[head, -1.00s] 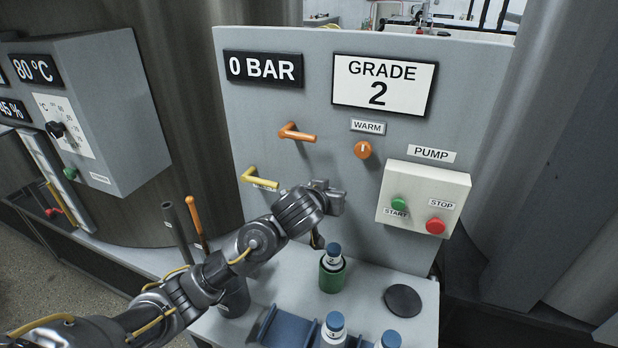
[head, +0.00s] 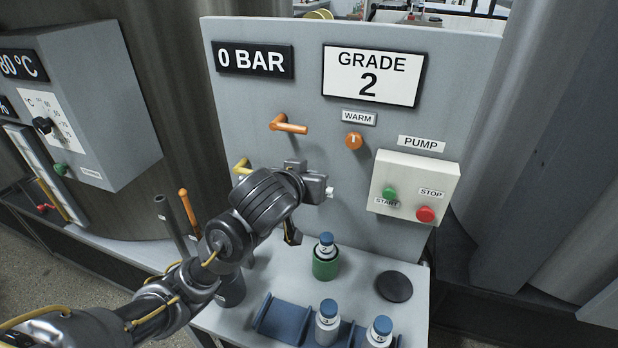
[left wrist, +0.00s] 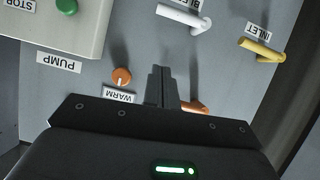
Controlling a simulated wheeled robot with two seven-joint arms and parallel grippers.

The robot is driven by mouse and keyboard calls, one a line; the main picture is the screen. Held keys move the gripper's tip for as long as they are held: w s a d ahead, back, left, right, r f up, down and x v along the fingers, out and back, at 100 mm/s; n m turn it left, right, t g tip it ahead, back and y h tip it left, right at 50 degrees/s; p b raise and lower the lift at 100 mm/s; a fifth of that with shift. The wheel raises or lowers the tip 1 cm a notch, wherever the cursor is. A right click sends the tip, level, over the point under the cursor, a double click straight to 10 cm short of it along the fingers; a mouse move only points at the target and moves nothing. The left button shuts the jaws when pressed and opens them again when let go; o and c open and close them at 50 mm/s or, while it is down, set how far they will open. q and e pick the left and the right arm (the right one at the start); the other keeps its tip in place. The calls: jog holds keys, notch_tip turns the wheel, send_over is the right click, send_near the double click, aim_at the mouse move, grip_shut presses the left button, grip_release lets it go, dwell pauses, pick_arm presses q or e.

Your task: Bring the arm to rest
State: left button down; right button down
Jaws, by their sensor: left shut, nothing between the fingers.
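My left gripper (head: 292,237) hangs at the end of the dark arm in front of the grey panel, with its fingers pointing down. In the left wrist view its two fingers (left wrist: 161,86) are together with nothing between them. It is apart from the bottles and the green holder. The arm partly covers the yellow lever (head: 241,167), which also shows in the left wrist view as the inlet lever (left wrist: 262,50). A white lever (left wrist: 184,18) shows there too. My right gripper is not in view.
A green holder (head: 326,267) with a blue-capped bottle (head: 326,243) stands right of the gripper. The pump box (head: 414,182) is on the panel. A dark disc (head: 394,286) lies at right.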

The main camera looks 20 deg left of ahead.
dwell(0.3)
pick_arm(q)
jog(key=s+a+f+g, duration=0.1)
jog(key=s+f, duration=0.2)
jog(key=f, duration=0.3)
jog(key=s+a+f+m+g, duration=0.1)
jog(key=s+f+g, duration=0.15)
jog(key=f, duration=0.35)
jog(key=s+a+f+g, duration=0.1)
jog(key=s+f, duration=0.3)
jog(key=f, duration=0.3)
jog(key=s+a+f+m+g, duration=0.1)
jog(key=s+a+f+g, duration=0.2)
jog(key=s+f, duration=0.6)
jog(key=s+a+f+g, duration=0.2)
jog(key=s+f, duration=0.4)
jog(key=s, duration=0.6)
notch_tip(320, 180, down, 28)
jog(key=s+g, duration=0.2)
jog(key=s+a+f, duration=0.3)
jog(key=s+f, duration=0.9)
jog(key=s, duration=0.3)
jog(key=shift+s+f+m+y, duration=0.25)
jog(key=shift+f+m+y, duration=0.05)
jog(key=shift+f+m, duration=0.1)
